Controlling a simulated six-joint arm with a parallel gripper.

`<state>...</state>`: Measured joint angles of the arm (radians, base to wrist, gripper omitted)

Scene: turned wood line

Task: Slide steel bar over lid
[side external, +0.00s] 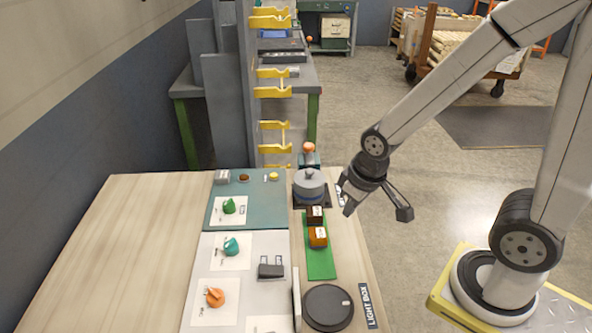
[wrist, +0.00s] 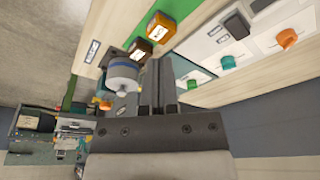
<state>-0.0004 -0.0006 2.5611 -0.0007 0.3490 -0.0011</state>
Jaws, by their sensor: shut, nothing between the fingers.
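A grey round pot with a blue band and a lid with a small knob (side external: 309,184) stands on a dark square base at the far end of the bench. It also shows in the wrist view, left of the fingers (wrist: 121,78). In the wrist view the two dark fingers of my gripper (wrist: 158,70) lie close together.
A green strip (side external: 319,266) carries a dark brown block (side external: 315,215) and an orange-brown block (side external: 318,237). A dark disc (side external: 328,307) lies at the near end. Teal (side external: 270,206) and white (side external: 275,248) mats hold coloured pieces. The bench's left side is clear.

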